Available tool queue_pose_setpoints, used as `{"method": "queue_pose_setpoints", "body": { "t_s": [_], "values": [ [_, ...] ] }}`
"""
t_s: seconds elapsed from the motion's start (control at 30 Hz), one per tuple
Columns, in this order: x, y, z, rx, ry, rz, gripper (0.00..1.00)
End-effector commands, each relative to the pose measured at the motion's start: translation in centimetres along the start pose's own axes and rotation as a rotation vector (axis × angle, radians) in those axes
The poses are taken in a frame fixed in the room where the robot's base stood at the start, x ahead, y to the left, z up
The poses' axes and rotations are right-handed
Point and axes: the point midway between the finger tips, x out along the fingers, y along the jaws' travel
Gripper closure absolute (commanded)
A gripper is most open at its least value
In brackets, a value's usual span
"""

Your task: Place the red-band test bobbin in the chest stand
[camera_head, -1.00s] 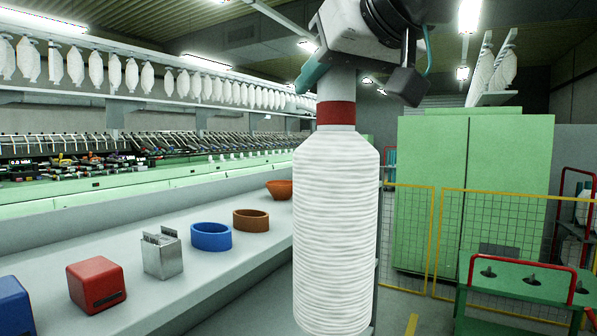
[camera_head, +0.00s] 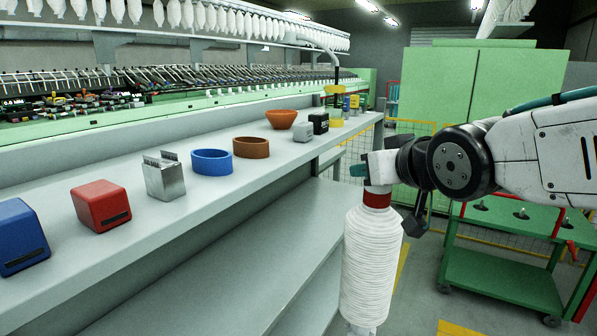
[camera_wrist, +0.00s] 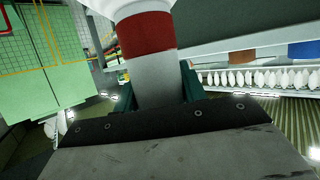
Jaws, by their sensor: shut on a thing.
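The red-band test bobbin (camera_head: 371,262) is a white wound bobbin with a red band near the top of its pale tube. It hangs nearly upright in front of the bench. My gripper (camera_head: 368,168) is shut on the tube just above the red band, and its arm reaches in from the right. In the wrist view the teal fingers flank the tube of the bobbin (camera_wrist: 147,34), with the red band beyond them. A small pale piece shows at the bobbin's foot at the bottom edge of the head view. I cannot tell whether it is part of the chest stand.
The grey bench (camera_head: 270,185) on the left carries a blue box (camera_head: 20,238), a red box (camera_head: 101,206), a metal holder (camera_head: 166,178), a blue ring (camera_head: 211,162), brown containers and smaller items. A green cart (camera_head: 500,275) with pegs stands right, before a green cabinet (camera_head: 500,85).

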Motion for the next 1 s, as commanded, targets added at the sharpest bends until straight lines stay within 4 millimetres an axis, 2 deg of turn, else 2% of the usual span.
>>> {"method": "queue_pose_setpoints", "body": {
  "t_s": [0.57, 0.87, 1.0],
  "values": [
    [1.7, 1.3, 2.4, 0.013, 0.001, 0.020, 1.00],
    [5.0, 3.7, 6.8, 0.028, -0.004, 0.061, 1.00],
    [6.9, 5.2, 9.6, 0.037, -0.006, 0.085, 1.00]
  ]
}}
